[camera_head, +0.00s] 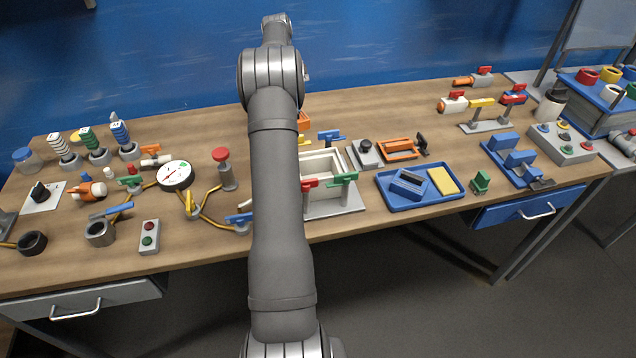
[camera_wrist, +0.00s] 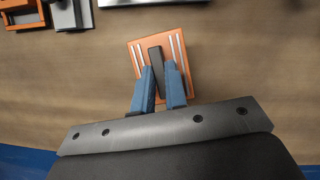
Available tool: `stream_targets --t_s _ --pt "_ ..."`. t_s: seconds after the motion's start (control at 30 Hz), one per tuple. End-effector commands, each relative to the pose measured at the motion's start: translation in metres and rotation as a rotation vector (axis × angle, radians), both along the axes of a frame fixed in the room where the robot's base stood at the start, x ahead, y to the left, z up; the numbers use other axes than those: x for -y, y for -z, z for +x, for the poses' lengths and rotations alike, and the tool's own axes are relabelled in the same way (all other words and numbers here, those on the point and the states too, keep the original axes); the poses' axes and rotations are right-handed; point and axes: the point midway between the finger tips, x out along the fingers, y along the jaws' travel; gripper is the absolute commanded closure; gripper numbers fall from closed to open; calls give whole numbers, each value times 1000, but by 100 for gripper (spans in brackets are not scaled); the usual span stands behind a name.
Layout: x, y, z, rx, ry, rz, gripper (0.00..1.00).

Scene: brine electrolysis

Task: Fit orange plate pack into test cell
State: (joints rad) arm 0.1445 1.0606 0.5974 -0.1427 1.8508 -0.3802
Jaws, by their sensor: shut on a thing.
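The orange plate pack (camera_wrist: 180,48) is a square orange piece with pale stripes and a dark bar on top, seen in the wrist view. My gripper (camera_wrist: 159,82) has its blue fingers shut on the dark bar of the pack. In the head view, a sliver of orange, likely the pack (camera_head: 304,122), shows beside my arm; my gripper is hidden behind the arm there. The test cell (camera_head: 336,160) is an open cream box on a grey base, in front of the pack. Red (camera_head: 309,184), green (camera_head: 343,179) and blue (camera_head: 331,136) clamp handles stand around it. My arm covers its left side.
Right of the cell stand a grey device with a black knob (camera_head: 366,151), an orange frame (camera_head: 398,149) and a blue tray (camera_head: 425,197) with blue and yellow blocks. A gauge (camera_head: 175,175) and a red-topped valve (camera_head: 222,155) stand left. The table behind the cell is mostly clear.

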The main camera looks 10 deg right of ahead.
Motion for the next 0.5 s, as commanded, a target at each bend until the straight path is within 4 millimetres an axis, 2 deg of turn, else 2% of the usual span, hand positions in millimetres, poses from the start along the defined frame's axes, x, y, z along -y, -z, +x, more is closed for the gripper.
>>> stream_targets --t_s 0.1,0.37,0.5 --pt "-22 1 2 -1 84 1 100" --pt "-57 2 3 0 224 0 100" --pt "-52 -13 -7 2 128 -2 100"
